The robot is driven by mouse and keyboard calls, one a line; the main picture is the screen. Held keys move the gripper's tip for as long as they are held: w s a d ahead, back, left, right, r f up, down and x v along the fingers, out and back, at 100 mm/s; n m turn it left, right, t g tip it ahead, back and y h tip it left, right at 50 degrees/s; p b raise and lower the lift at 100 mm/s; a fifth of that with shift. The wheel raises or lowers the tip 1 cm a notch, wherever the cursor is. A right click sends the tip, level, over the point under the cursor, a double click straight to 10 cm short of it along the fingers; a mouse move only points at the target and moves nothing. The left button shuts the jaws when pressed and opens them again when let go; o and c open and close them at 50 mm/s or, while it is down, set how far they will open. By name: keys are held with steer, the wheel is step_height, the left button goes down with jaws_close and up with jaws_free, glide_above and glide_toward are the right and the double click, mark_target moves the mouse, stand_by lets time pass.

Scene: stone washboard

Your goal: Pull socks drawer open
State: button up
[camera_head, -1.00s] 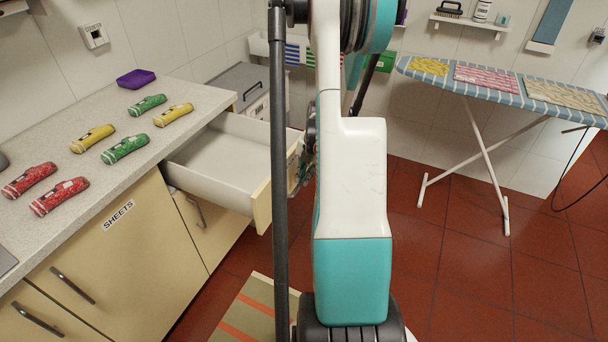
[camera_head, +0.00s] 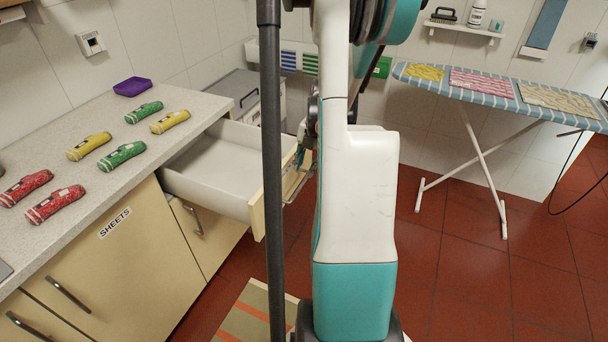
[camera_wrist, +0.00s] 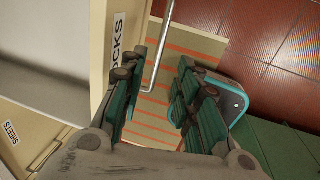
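The socks drawer (camera_head: 215,195) is pulled well out from under the countertop and its white inside is empty. Its cream front (camera_wrist: 123,30) shows in the wrist view with a label partly hidden, reading "OCKS". A metal bar handle (camera_wrist: 160,48) stands off that front. My gripper (camera_wrist: 164,66) is open, with its green-padded fingers apart. The handle lies in the gap between them, nearer the left finger; I cannot tell if either finger touches it. In the head view my gripper (camera_head: 303,160) is at the drawer's front, partly hidden by my arm.
The countertop (camera_head: 80,200) holds several rolled red, yellow and green socks and a purple box (camera_head: 132,87). A "SHEETS" cabinet (camera_head: 120,255) is below. An ironing board (camera_head: 500,92) stands at right. A striped mat (camera_head: 245,318) lies on the red floor.

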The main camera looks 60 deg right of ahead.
steer(key=shift+s+r, duration=0.2)
steer(key=shift+r, duration=0.8)
steer(key=shift+s+r, duration=0.2)
steer(key=shift+r, duration=0.75)
steer(key=shift+w, duration=0.1)
